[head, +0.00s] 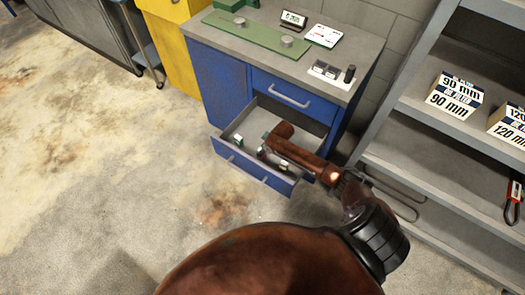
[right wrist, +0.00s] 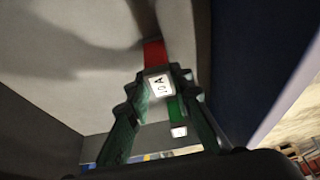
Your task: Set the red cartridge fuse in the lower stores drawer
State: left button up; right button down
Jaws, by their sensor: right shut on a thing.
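The lower stores drawer (head: 226,151) is pulled open beneath the upper drawer of the blue cabinet; its grey inside (right wrist: 60,65) fills much of the right wrist view. My right gripper (head: 263,151) reaches into it from the right. In the right wrist view my right gripper (right wrist: 157,78) is shut on the red cartridge fuse (right wrist: 154,52), which has a white label with black print. I cannot tell whether the fuse touches the drawer floor. A green fuse (right wrist: 177,110) with a pale end lies close to the fingers. My left gripper is out of view.
The upper drawer (head: 292,97) is shut above. The cabinet top (head: 265,62) carries a green plate, small signs and a dark-and-white block. A grey shelf unit (head: 435,122) with "90 mm" and "120 mm" signs stands close to my right arm. The floor to the left is clear.

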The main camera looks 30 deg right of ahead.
jog(key=c, duration=2)
grip_release()
jog(key=shift+f, duration=0.1)
jog(key=shift+o, duration=1.4)
jog(key=p+v, duration=0.3)
jog(key=v, duration=0.9)
